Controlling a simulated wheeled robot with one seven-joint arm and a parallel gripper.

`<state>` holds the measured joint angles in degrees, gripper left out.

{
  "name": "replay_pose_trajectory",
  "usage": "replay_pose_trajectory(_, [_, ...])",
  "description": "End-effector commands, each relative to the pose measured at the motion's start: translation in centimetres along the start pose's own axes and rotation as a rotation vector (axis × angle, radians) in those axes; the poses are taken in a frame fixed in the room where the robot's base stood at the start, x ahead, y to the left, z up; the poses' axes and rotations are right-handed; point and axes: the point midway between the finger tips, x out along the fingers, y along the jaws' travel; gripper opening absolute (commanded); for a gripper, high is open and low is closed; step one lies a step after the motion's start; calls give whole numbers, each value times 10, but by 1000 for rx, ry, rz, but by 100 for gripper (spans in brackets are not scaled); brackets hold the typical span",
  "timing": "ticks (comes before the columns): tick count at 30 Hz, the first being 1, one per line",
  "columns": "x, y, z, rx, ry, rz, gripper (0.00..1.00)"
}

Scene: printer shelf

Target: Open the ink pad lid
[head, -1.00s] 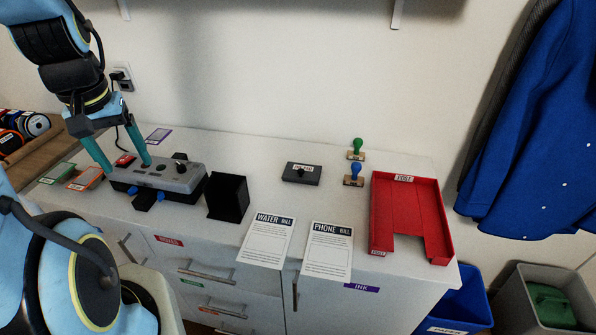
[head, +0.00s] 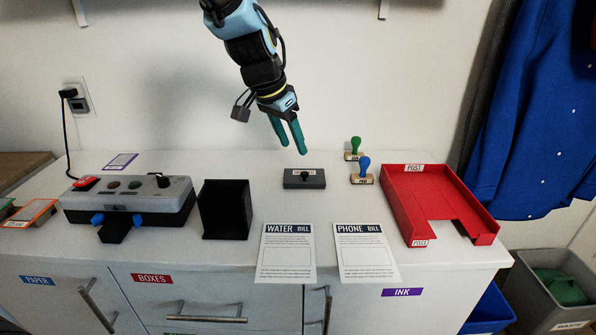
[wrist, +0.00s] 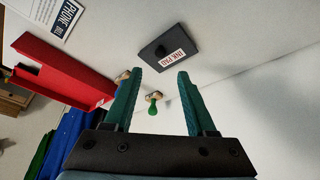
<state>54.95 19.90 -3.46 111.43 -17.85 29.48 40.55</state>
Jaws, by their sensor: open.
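The wrist view shows both fingers (wrist: 162,77) spread apart with nothing between the tips. The gripper does not touch the pad.
A green stamp (head: 355,145) and a blue stamp (head: 364,168) stand right of the pad. A red tray (head: 392,204) lies farther right. The water bill (head: 287,252) and phone bill (head: 367,250) lie in front. A black holder (head: 224,212) and a grey device (head: 150,193) stand left.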

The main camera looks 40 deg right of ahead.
Motion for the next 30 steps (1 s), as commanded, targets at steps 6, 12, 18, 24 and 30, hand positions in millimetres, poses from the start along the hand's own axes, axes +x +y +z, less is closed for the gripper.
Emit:
replay_pose_trajectory(6, [42, 1, 1, -2, -5, 2, 56])
replay_pose_trajectory(12, [73, 0, 1, -3, -3, 1, 56])
replay_pose_trajectory(18, [88, -1, 1, -2, -1, -1, 56])
replay_pose_trajectory(24, [90, -1, 1, -2, -1, -1, 56])
replay_pose_trajectory(30, [89, -1, 1, -2, -1, -1, 45])
